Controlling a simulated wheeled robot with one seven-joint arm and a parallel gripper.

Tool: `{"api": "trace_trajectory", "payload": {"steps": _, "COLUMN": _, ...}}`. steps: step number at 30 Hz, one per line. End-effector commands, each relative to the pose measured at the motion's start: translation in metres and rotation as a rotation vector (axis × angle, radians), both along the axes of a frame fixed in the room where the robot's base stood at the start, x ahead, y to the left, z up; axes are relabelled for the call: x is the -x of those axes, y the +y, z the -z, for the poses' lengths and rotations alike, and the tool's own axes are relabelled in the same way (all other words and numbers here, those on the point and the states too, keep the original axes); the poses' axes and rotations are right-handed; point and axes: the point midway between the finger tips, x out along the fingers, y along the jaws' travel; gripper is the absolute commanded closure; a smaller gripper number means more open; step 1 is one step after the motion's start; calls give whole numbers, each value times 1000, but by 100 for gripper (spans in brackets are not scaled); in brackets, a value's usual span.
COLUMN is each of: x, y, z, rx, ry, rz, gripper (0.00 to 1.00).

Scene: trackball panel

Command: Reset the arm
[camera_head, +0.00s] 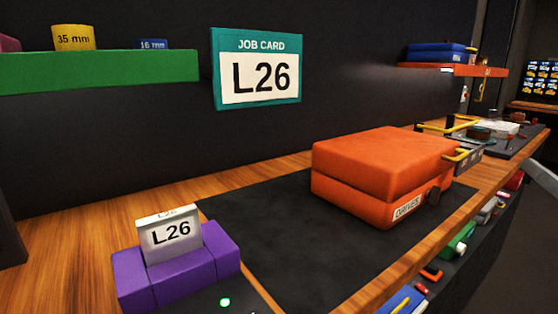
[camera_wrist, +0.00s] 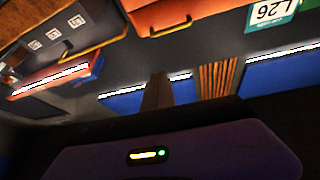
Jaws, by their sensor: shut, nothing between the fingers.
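My gripper (camera_wrist: 157,78) shows in the wrist view as a dark narrow shape rising from the lower middle. Its fingers are together with nothing between them. A dark housing (camera_wrist: 165,158) with a small lit bar and a green light fills the bottom of that view. The gripper points at open space and touches nothing that I can see. My gripper is not clearly visible in the head view.
An orange case (camera_head: 385,165) lies on the dark mat (camera_head: 290,245). A purple stand (camera_head: 180,275) holds an L26 card (camera_head: 171,235). A job card (camera_head: 257,68) hangs on the wall between a green shelf (camera_head: 100,72) and an orange shelf (camera_head: 480,71).

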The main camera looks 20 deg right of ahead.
Motion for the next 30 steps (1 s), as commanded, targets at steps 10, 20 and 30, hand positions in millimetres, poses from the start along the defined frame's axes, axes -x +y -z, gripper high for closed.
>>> {"api": "trace_trajectory", "payload": {"steps": 10, "x": -8, "y": -47, "z": 60, "rx": -222, "ry": 113, "rz": 358, "gripper": 100}}
{"api": "trace_trajectory", "payload": {"steps": 20, "x": 11, "y": 1, "z": 180, "rx": -279, "ry": 237, "rz": 608, "gripper": 100}}
{"api": "trace_trajectory", "payload": {"steps": 30, "x": 64, "y": 110, "z": 258, "rx": -165, "ry": 310, "rz": 692, "gripper": 100}}
